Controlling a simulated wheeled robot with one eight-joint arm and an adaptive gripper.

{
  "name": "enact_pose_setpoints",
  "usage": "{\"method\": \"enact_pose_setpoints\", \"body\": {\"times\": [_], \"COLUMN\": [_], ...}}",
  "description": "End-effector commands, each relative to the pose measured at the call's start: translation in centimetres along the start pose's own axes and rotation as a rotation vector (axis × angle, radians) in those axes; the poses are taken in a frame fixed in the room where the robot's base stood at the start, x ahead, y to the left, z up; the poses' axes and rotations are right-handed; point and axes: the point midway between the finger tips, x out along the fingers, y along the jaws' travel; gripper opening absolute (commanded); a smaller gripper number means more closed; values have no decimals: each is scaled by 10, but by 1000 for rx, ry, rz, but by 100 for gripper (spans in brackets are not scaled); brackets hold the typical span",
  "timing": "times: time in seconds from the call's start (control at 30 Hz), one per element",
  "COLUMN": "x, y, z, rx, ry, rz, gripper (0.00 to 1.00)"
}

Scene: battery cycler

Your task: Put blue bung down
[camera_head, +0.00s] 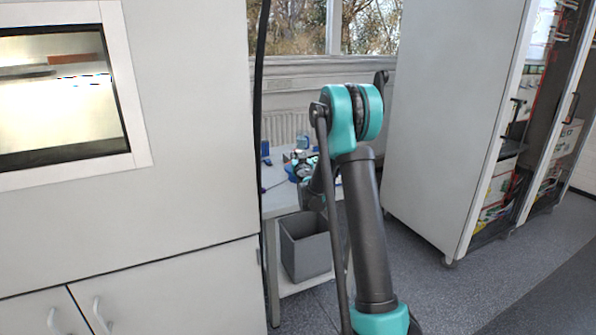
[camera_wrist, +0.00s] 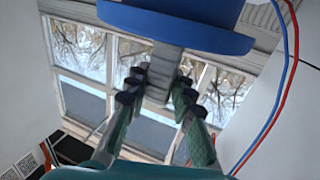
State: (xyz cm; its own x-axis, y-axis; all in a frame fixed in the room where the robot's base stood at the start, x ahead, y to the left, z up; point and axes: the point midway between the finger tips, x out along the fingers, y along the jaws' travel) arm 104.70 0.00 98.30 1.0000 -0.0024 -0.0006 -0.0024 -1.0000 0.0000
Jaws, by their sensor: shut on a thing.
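The blue bung (camera_wrist: 180,25) fills the top of the wrist view, with its wide blue rim and a grey stem below. My gripper (camera_wrist: 160,82) is shut on the grey stem, with a finger on each side. In the head view my teal and dark grey arm reaches toward a small table (camera_head: 281,203) by the window. The arm hides much of that table. Small blue items show there, but I cannot tell whether one is the held bung.
A small blue object (camera_head: 265,150) stands at the table's left. A grey bin (camera_head: 306,250) sits under the tabletop. A large white cabinet (camera_head: 190,130) closes off the left, and a tall cabinet (camera_head: 450,120) stands right. Red and blue cables (camera_wrist: 284,95) hang close in the wrist view.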

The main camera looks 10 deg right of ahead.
Motion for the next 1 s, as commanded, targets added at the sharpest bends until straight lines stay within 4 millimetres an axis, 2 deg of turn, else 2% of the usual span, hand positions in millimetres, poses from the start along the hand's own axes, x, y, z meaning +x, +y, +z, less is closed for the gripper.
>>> {"method": "enact_pose_setpoints", "body": {"times": [0.1, 0.37, 0.6, 0.97, 1.0], "x": [0, 0, 0, 0, 0], "y": [0, 0, 0, 0, 0], "z": [17, 33, 62, 66, 66], "rx": [0, 0, 0, 0, 0], "ry": [0, 0, 0, 0, 0], "rz": [0, 0, 0, 0, 0], "gripper": [0, 0, 0, 0, 24]}}
